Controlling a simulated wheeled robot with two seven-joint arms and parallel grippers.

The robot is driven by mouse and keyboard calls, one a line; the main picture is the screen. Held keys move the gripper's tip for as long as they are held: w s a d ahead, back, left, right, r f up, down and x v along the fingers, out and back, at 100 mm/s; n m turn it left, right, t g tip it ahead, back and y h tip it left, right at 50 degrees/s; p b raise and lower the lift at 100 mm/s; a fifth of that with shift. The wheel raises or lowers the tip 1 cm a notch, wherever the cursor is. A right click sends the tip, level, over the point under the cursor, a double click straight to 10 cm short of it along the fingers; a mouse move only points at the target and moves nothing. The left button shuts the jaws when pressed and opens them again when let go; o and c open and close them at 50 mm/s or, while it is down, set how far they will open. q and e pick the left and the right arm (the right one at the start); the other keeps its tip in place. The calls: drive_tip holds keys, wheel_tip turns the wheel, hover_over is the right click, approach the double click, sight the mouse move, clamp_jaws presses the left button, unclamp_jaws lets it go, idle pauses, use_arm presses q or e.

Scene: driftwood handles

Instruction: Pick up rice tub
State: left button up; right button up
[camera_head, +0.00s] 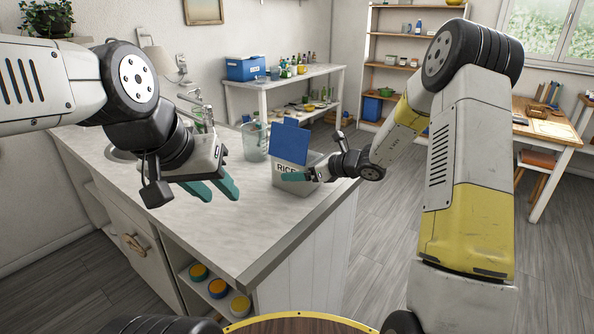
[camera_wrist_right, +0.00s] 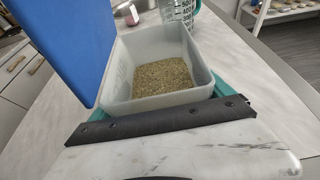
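The rice tub (camera_head: 308,186) is a whitish box on the counter, labelled RICE, with its blue lid (camera_head: 290,141) standing up open. In the right wrist view the tub (camera_wrist_right: 118,78) holds brown grains and the lid (camera_wrist_right: 62,40) rises at left. My right gripper (camera_head: 308,176) is at the tub, with one teal finger across its labelled side. In the wrist view, teal shows on both sides of the tub, close to its walls; whether the fingers press on it is unclear. My left gripper (camera_head: 223,198) is open and empty above the counter, left of the tub.
A clear measuring jug (camera_head: 254,142) stands just behind the tub on the marble counter (camera_head: 215,235). A sink tap (camera_head: 196,100) is at the back left. The counter's front part is clear. Shelves with a blue box (camera_head: 246,68) stand behind.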

drive_tip(key=c, duration=1.4)
drive_tip(key=shift+r, duration=0.1)
drive_tip(key=shift+r, duration=0.15)
drive_tip(key=shift+r, duration=1.65)
drive_tip(key=shift+s+d+r, duration=0.2)
drive_tip(key=shift+s+d, duration=0.55)
drive_tip(key=shift+d, duration=1.8)
drive_tip(key=shift+s+d+r, duration=0.25)
drive_tip(key=shift+s+d, duration=0.45)
drive_tip(key=shift+d, duration=1.8)
drive_tip(key=shift+s+d+r, duration=0.2)
drive_tip(key=shift+s+d, duration=0.55)
drive_tip(key=shift+d, duration=1.8)
